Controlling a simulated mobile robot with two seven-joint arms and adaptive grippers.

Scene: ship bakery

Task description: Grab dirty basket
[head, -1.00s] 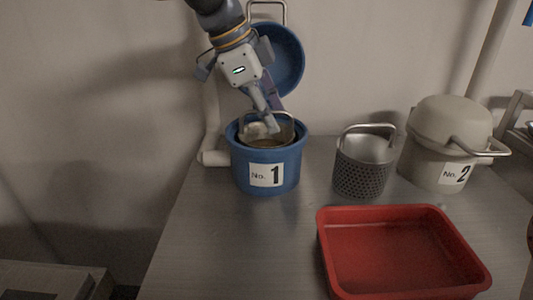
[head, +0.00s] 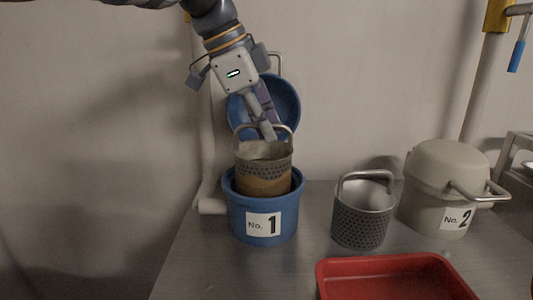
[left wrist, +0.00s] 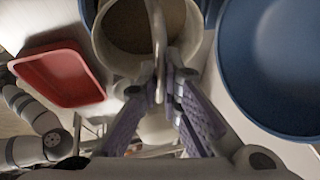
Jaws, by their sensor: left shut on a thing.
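The dirty basket (head: 264,180) is a perforated metal basket with brown staining on its lower wall. It hangs upright above the blue No. 1 pot (head: 235,216), its lower part still inside the rim or just over it; its bottom edge is hidden. My left gripper (head: 268,133) is shut on the basket's handle from above. In the left wrist view the fingers close around the handle bar, with the basket (left wrist: 104,40) beyond, brown inside. My right gripper is not in view.
The blue lid (head: 289,98) stands open behind the basket. A clean grey basket (head: 361,220) stands to the right, with the closed beige No. 2 pot (head: 432,205) beyond it. A red tray (head: 390,275) lies in front. The table's left front is clear.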

